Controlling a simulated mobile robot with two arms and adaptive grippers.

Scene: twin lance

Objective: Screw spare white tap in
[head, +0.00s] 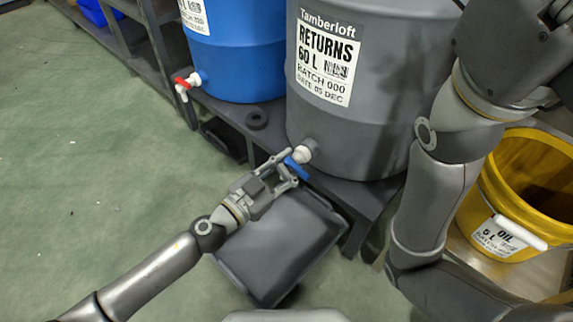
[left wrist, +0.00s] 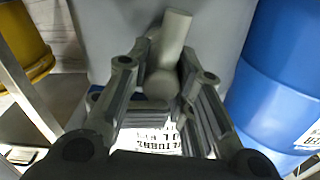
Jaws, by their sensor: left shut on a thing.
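A white tap (head: 304,154) with a blue handle (head: 296,168) is at the lower front of the grey drum (head: 360,128) labelled RETURNS. My left gripper (head: 284,170) is shut on the tap, just in front of the drum wall. In the left wrist view the pale tap body (left wrist: 173,38) shows between the two fingers (left wrist: 160,95). How far the tap sits in the drum's port is hidden. My right arm crosses the right side of the head view; its gripper is out of view.
A blue drum (head: 238,50) with a red-handled white tap (head: 186,86) stands to the left on the dark bench (head: 222,108). A black ring (head: 257,118) lies between the drums. A dark tray (head: 280,245) is below my left gripper. A yellow bucket (head: 520,170) stands right.

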